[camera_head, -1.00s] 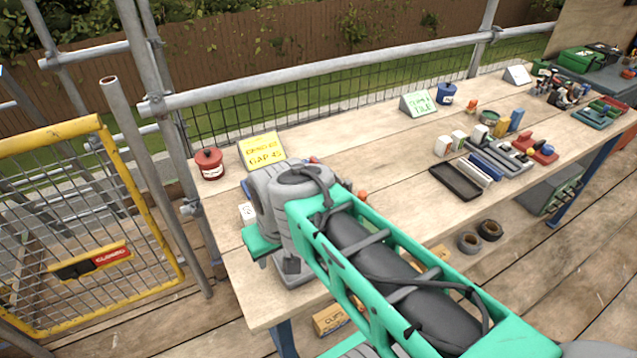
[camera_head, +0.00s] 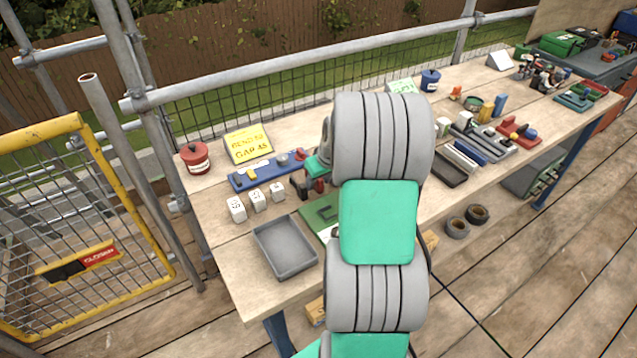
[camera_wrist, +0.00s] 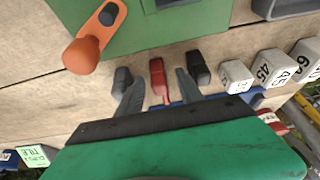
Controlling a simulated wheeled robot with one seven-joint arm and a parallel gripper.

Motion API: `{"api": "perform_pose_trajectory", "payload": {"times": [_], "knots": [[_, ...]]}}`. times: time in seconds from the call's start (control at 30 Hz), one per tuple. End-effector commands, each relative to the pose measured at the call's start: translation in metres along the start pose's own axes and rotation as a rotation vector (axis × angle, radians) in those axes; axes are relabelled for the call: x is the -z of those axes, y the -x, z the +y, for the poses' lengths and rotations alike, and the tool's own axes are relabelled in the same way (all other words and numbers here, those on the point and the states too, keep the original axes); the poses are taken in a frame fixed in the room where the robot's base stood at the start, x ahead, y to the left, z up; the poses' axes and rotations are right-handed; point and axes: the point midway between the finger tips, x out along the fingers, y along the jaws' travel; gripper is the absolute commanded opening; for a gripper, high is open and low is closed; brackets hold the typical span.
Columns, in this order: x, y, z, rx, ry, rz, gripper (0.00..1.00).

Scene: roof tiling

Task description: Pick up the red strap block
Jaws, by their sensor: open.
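The red strap block (camera_wrist: 158,78) is a small red bar on the wooden bench in the wrist view. It lies between a dark grey block (camera_wrist: 122,78) and a black block (camera_wrist: 198,68). My gripper (camera_wrist: 158,92) is open, with one grey finger on each side of the red block; I cannot tell whether they touch it. In the head view a bit of the red block (camera_head: 319,185) shows beside my arm, at the right end of the blue rack (camera_head: 265,171). My arm hides much of that area.
White numbered blocks (camera_head: 257,200) stand left of the gripper. A grey tray (camera_head: 285,247) and a green board (camera_head: 318,216) lie in front. In the wrist view an orange-knobbed part (camera_wrist: 90,45) sits on the green board.

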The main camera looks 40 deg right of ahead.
Motion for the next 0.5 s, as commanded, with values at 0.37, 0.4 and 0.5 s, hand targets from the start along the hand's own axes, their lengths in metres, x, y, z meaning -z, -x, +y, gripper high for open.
{"api": "perform_pose_trajectory", "payload": {"times": [0.37,0.4,0.5], "knots": [[-0.0001,-0.0086,-0.0004,0.000,0.000,0.000,0.36],[-0.0001,-0.0086,-0.0004,0.000,0.000,0.000,0.33],[-0.0001,-0.0085,-0.0004,0.000,0.000,0.000,0.25]]}}
